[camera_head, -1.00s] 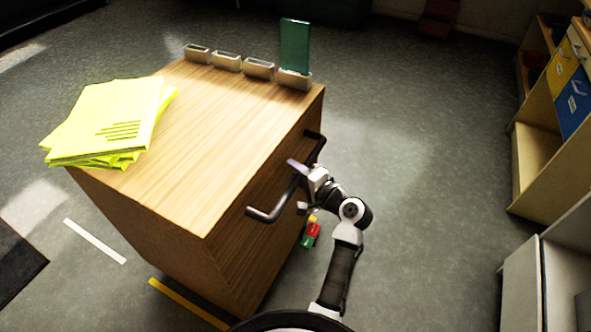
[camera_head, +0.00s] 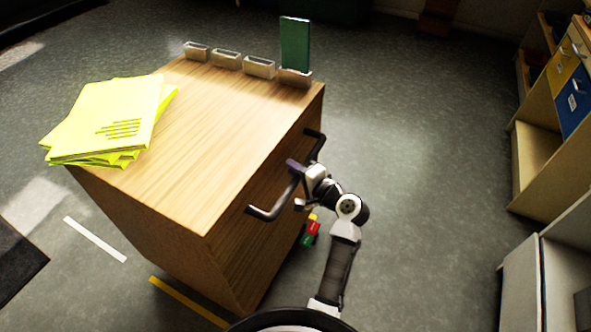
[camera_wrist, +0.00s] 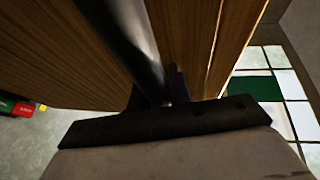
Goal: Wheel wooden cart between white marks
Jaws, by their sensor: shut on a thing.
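The wooden cart (camera_head: 215,150) stands in the middle of the head view, its flat top bearing a stack of yellow papers (camera_head: 105,120) at the left. A dark bar handle (camera_head: 265,213) runs along its right side. My gripper (camera_head: 298,170) is shut on this handle near its middle. In the wrist view the handle (camera_wrist: 120,40) passes between the jaws, with the cart's wood side (camera_wrist: 190,40) behind it. One white mark (camera_head: 95,240) lies on the floor left of the cart. I see no second white mark.
A yellow floor strip (camera_head: 188,303) lies at the cart's near left foot. Small red and green blocks (camera_head: 309,236) lie on the floor by its right side. Shelves (camera_head: 540,150) stand at the right, a dark mat (camera_head: 18,262) at the left. Floor beyond the cart is clear.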

